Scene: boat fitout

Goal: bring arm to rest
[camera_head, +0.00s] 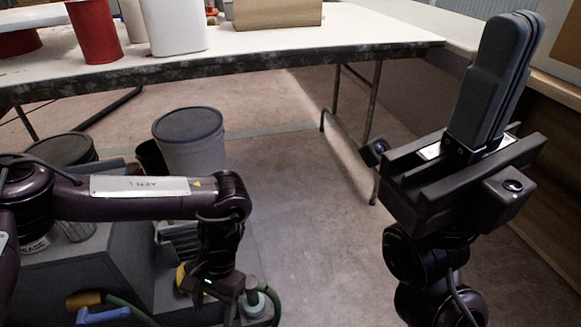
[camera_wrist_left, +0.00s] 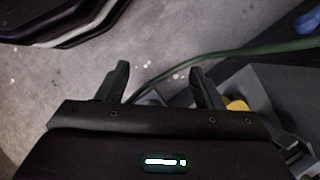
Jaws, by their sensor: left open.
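My right gripper (camera_head: 500,75) points up at the right of the head view. Its dark grey fingers stand side by side with no visible gap and nothing held between them. My left arm reaches in from the left in the head view and bends down at its end, over the grey equipment. My left gripper (camera_wrist_left: 160,85) shows in the left wrist view with its two dark fingers spread apart. Nothing is between them but floor and a green hose passing beyond.
A white-topped table (camera_head: 355,30) holds a red cup (camera_head: 93,30), a white container (camera_head: 175,25) and a cardboard box (camera_head: 277,12). A lidded grey bucket (camera_head: 190,140) stands below. The middle floor (camera_head: 310,210) is clear.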

